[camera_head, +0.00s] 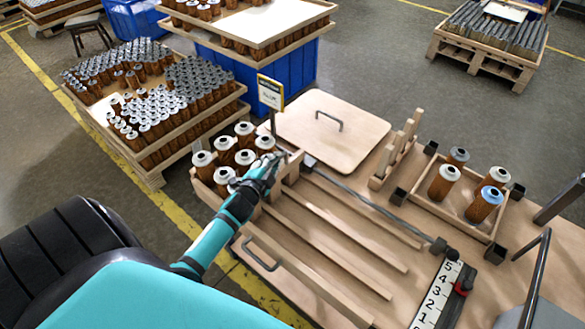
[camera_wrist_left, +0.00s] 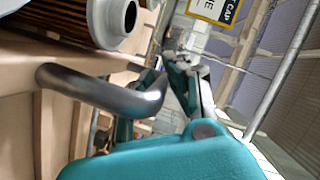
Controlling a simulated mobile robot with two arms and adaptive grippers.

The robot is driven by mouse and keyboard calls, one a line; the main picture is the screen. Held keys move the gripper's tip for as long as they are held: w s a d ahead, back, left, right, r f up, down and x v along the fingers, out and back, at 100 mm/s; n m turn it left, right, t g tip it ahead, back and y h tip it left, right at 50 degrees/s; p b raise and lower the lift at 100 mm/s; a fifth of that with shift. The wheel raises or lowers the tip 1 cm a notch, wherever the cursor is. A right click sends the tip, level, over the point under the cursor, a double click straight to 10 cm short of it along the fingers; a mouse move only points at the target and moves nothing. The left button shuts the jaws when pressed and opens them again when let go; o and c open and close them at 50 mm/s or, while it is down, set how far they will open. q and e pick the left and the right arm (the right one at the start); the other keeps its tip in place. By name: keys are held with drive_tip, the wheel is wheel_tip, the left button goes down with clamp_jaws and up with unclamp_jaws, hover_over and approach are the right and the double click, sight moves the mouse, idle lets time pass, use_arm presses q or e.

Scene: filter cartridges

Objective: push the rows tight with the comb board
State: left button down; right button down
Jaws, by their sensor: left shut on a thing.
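My left gripper (camera_head: 277,160) is at the right side of a group of brown filter cartridges with white caps (camera_head: 225,143), at the left end of the slatted wooden tray (camera_head: 250,262). It is shut on a bent metal handle (camera_wrist_left: 110,90), which the left wrist view shows fixed to a wooden board (camera_wrist_left: 58,125), seemingly the comb board. In the head view only part of this board (camera_head: 293,167) shows beside the hand. One white-capped cartridge (camera_wrist_left: 112,22) is close beyond the handle. Fingers and hand hide much of the board, and contact with the cartridges cannot be told. My right gripper is not in view.
Bare slats (camera_head: 340,225) fill the tray right of the board. A metal rod (camera_head: 370,203) and a numbered scale (camera_head: 437,295) lie along it. A small tray (camera_head: 425,202) holds several cartridges. A toothed wooden rack (camera_head: 398,150), a flat lid (camera_head: 330,130) and a sign (camera_head: 270,93) stand behind.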

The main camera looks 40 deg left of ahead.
use_arm(q)
drive_tip(key=a, duration=0.5)
drive_tip(key=shift+w+a, duration=0.15)
drive_tip(key=c, duration=1.3)
unclamp_jaws()
drive_tip(key=shift+c, duration=0.2)
drive_tip(key=shift+s+d, duration=0.2)
drive_tip(key=shift+s, duration=0.25)
drive_tip(key=v, duration=1.1)
drive_tip(key=shift+r, duration=0.1)
